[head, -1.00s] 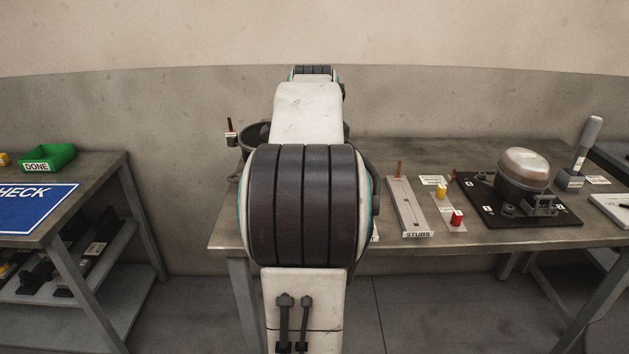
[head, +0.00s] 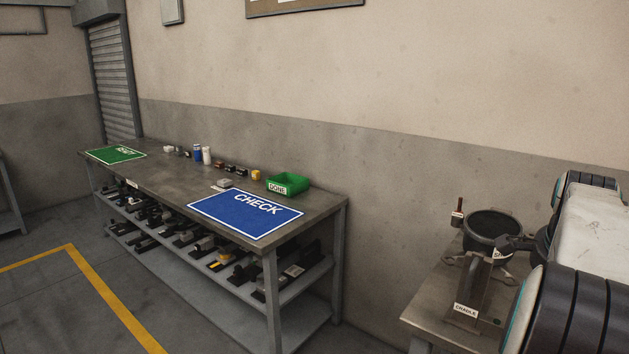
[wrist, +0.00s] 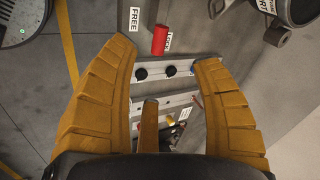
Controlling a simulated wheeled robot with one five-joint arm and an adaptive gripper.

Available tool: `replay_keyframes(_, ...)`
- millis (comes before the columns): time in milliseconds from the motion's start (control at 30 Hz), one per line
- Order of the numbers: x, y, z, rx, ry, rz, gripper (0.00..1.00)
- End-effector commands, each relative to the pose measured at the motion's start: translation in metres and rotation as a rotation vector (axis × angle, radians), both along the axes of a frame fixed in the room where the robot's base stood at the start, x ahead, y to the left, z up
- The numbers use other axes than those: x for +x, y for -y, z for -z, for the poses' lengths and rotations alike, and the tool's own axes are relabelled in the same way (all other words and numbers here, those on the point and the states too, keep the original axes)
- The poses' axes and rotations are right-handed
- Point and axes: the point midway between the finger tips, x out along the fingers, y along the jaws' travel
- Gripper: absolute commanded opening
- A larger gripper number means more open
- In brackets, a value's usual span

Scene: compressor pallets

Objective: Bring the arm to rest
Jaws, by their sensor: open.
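My arm (head: 580,270) shows at the right edge of the head view, beside the bench with the cradle. Beyond the fingertips are a red cylinder (wrist: 160,40) and a pale strip with two black knobs (wrist: 155,71). I cannot tell how far they are from the fingers. The gripper cannot be made out clearly in the head view.
A dark round pot (head: 494,227) stands by the holder labelled CRADLE (head: 466,310). A long bench at left carries a blue CHECK mat (head: 245,222), a green DONE bin (head: 288,187) and a green mat (head: 116,155). Its shelves hold several dark parts. Floor at lower left is open.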

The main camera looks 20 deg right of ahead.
Motion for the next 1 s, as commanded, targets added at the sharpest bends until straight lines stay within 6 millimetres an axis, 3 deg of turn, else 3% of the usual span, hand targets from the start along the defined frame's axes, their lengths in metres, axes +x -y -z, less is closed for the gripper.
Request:
replay_keyframes(133, -0.004, -0.006, 0.020, -0.040, -0.133, -0.287, 0.59)
replay_keyframes(267, -0.016, -0.026, 0.059, -0.015, -0.262, -0.557, 0.59)
replay_keyframes(367, -0.033, -0.057, 0.086, 0.014, -0.345, -0.773, 0.59)
replay_keyframes(500, -0.041, -0.127, 0.100, 0.025, -0.416, -1.088, 0.59)
replay_keyframes(700, -0.050, -0.238, 0.097, 0.001, -0.451, -1.420, 0.59)
replay_keyframes(800, -0.057, -0.278, 0.091, -0.034, -0.457, -1.551, 0.59)
replay_keyframes(1000, -0.059, -0.329, 0.064, -0.171, -0.434, -1.778, 0.59)
